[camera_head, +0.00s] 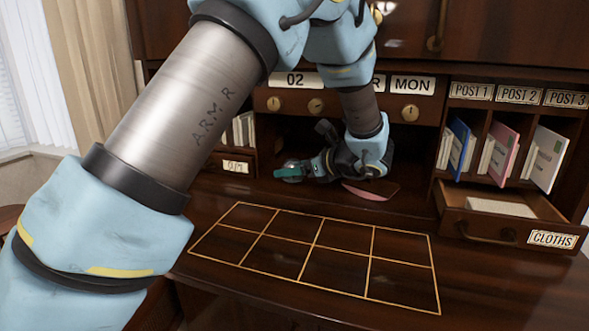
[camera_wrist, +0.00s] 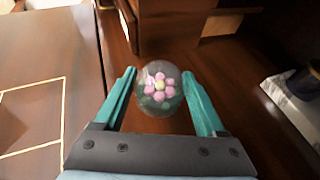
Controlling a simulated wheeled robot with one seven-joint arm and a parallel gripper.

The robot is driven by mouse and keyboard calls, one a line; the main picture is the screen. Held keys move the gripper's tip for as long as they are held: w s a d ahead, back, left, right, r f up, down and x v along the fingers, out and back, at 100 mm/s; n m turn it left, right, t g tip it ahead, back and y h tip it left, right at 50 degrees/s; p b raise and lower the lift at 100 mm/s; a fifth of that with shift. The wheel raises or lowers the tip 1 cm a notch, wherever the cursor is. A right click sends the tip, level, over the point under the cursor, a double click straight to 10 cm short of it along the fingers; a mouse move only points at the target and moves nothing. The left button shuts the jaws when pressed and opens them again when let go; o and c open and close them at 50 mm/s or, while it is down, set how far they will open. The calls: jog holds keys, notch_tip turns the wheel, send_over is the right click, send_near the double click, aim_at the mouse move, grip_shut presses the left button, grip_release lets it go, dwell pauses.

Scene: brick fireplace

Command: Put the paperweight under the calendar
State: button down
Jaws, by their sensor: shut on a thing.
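The paperweight is a clear glass ball with pink flowers around a yellow centre, seen in the wrist view (camera_wrist: 160,90). My gripper (camera_wrist: 159,76) is shut on it, with a teal finger on each side. In the head view my gripper (camera_head: 291,169) points left in the dark recess below the calendar, and the paperweight is small and hard to make out there. The calendar is a row of white cards above the recess, with "02" (camera_head: 294,80) at the left and "MON" (camera_head: 412,85) at the right. My arm hides its middle card except for an "R".
A gold-lined grid (camera_head: 318,247) on the desktop is empty. A pinkish flat thing (camera_head: 371,190) lies right of my gripper. Post slots (camera_head: 515,135) with envelopes and the open "CLOTHS" drawer (camera_head: 485,224) stand at the right. More envelopes (camera_head: 240,130) stand at the left.

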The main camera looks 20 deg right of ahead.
jog(key=shift+w+d+f, duration=0.15)
jog(key=shift+w+d, duration=0.2)
jog(key=shift+f+p, duration=0.3)
jog(key=shift+f, duration=0.25)
jog(key=shift+s+f, duration=0.1)
jog(key=shift+f, duration=0.1)
grip_release()
